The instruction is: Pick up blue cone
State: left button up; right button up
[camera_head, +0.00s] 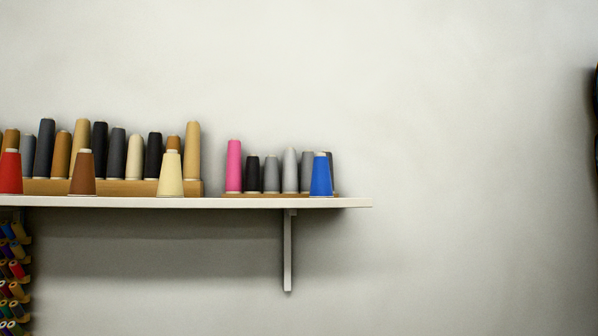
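The blue cone (321,175) stands upright on the white wall shelf (345,202), near the shelf's right end. It has a pale top and stands in front of a low wooden board that holds grey and black cones. It partly hides a dark grey cone behind it. Neither of my grippers shows in the head view.
A pink cone (234,166) stands left of the blue one. Red (10,173), brown (83,174) and cream (170,175) cones stand farther left, before a row of taller cones. A bracket (288,250) supports the shelf. Small spools (15,275) hang lower left.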

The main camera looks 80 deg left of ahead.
aim_at(320, 187)
jog(key=k, duration=0.1)
jog(key=u, duration=2.3)
